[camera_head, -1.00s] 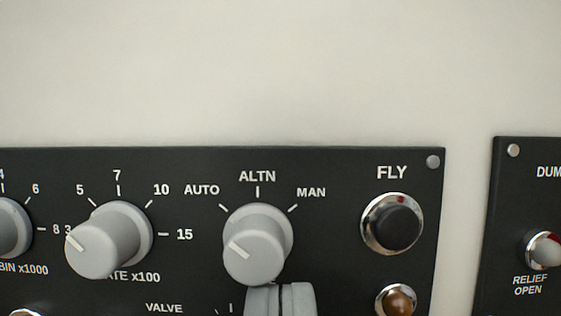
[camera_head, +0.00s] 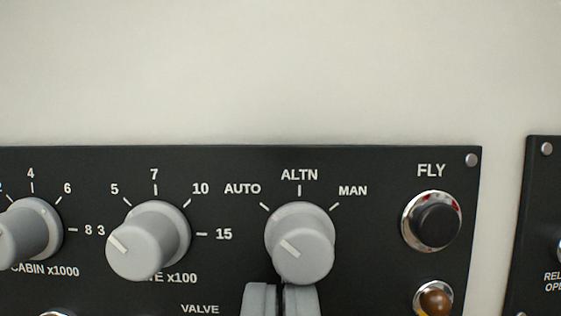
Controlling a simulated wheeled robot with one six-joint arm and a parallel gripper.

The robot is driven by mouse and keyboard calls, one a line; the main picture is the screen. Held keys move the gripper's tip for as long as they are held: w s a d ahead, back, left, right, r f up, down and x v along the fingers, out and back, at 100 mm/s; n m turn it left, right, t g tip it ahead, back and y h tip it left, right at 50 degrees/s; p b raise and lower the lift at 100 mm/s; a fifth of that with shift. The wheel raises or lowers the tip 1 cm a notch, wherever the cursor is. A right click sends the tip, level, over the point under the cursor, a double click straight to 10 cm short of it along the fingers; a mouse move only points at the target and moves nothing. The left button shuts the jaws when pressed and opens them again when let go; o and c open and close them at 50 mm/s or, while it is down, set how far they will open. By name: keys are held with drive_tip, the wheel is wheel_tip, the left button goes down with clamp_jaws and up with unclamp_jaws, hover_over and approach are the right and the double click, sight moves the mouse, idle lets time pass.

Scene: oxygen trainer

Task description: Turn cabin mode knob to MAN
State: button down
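The cabin mode knob (camera_head: 300,245) is a grey round knob on the black panel, right of the picture's middle. Its white pointer line slants to the upper left, toward AUTO. ALTN is printed above it and MAN to its upper right. My gripper (camera_head: 281,298) shows at the bottom edge as two grey fingertips close together, with only a narrow dark gap between them. It is just below the knob in the picture and holds nothing visible. The fingertips overlap the knob's lower edge in view; I see no grip on it. The rest of the gripper is out of frame.
Left of the mode knob is the rate knob (camera_head: 150,243), then the cabin knob (camera_head: 30,232). Right of it are the black FLY button (camera_head: 435,225) and an amber lamp (camera_head: 436,302). A second black panel (camera_head: 540,225) stands at the right edge. The pale wall (camera_head: 280,70) above is bare.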

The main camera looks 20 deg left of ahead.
drive_tip(key=shift+s, duration=0.1)
idle(0.6)
drive_tip(key=shift+r+v, duration=0.2)
drive_tip(key=shift+v, duration=1.25)
drive_tip(key=shift+r+v, duration=0.2)
drive_tip(key=shift+v, duration=1.25)
drive_tip(key=shift+s+a, duration=0.1)
drive_tip(key=shift+s, duration=0.1)
drive_tip(key=w, duration=0.6)
drive_tip(key=shift+w+d+r, duration=0.2)
drive_tip(key=shift+a+r, duration=0.1)
drive_tip(key=shift+r, duration=0.1)
drive_tip(key=shift+s+a, duration=0.15)
drive_tip(key=shift+a, duration=0.2)
